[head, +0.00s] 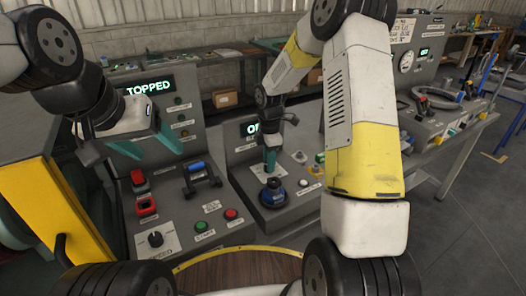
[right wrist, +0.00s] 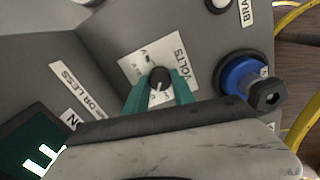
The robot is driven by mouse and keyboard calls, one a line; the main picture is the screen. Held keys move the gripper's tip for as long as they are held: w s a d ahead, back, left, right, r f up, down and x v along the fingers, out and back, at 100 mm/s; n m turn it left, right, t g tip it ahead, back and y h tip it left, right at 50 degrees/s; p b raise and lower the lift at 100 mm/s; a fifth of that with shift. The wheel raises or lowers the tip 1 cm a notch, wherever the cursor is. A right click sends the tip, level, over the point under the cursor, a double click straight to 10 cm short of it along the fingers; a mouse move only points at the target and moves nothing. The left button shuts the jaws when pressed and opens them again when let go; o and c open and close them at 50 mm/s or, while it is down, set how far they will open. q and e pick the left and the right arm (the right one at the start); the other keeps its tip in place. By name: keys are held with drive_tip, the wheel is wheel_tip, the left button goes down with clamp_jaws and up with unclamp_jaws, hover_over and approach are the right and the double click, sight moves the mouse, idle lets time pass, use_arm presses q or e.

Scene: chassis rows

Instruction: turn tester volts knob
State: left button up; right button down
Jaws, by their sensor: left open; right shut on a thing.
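The tester volts knob (right wrist: 159,77) is a small dark round knob on a white plate marked VOLTS (right wrist: 133,67), in the right wrist view. My right gripper (right wrist: 159,92) has its two teal fingers on either side of the knob, shut on it. In the head view my right gripper (head: 270,158) reaches down to the middle grey panel, and its fingers hide the knob. My left gripper (head: 132,152) is open and empty, above the left panel with the lit TOPPED display (head: 150,87).
A blue round control (head: 273,193) sits close in front of my right gripper; it also shows in the right wrist view (right wrist: 240,74). The left panel has a black knob (head: 155,239), a green button (head: 201,226) and a red button (head: 231,214).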

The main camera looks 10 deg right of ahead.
drive_tip(key=m, duration=2.1)
drive_tip(key=shift+a+m, duration=0.1)
drive_tip(key=shift+m, duration=0.3)
drive_tip(key=m, duration=0.6)
drive_tip(key=shift+m, duration=0.4)
drive_tip(key=c, duration=1.1)
unclamp_jaws()
drive_tip(key=shift+o, duration=0.2)
